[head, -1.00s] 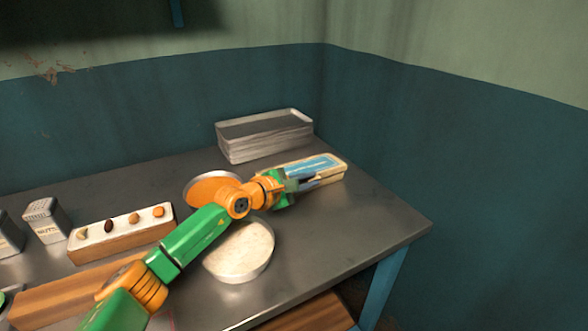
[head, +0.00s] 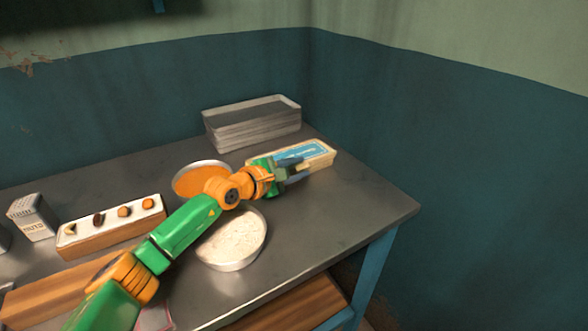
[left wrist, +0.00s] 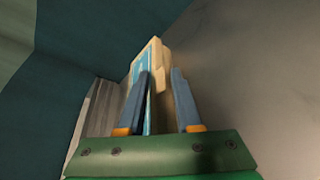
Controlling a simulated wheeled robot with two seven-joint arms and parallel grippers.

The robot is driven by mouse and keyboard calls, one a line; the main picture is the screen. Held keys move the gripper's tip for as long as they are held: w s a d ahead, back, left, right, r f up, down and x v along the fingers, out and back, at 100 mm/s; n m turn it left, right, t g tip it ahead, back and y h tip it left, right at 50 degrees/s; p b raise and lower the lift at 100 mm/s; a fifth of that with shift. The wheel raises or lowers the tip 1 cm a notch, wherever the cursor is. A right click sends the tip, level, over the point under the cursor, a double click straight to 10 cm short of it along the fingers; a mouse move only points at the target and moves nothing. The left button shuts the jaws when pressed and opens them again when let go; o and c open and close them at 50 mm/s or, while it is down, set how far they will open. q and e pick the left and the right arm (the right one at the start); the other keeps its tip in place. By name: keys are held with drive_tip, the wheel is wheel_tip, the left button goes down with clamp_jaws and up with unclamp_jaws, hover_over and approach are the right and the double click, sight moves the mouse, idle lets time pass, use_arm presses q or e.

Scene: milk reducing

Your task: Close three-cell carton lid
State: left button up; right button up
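A long, cream-coloured carton (head: 318,150) with a blue label on top lies on the table near the back right corner. Its lid looks flat or nearly flat, but the near side is partly hidden by my gripper. My right gripper is not in view.
A stack of grey trays (head: 252,125) stands behind the carton. A round orange-filled dish (head: 190,178) and a round pale-filled dish (head: 232,243) lie beside my left arm. A wooden block with several nuts (head: 110,228) and a tin (head: 33,217) stand left. The table's right end is clear.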

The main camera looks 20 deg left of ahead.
use_arm(q)
drive_tip(key=v, duration=0.6)
drive_tip(key=shift+a+f, duration=0.1)
drive_tip(key=shift+f, duration=0.05)
drive_tip(key=shift+s+a+r, duration=0.1)
drive_tip(key=shift+s+r, duration=0.1)
drive_tip(key=shift+s, duration=0.15)
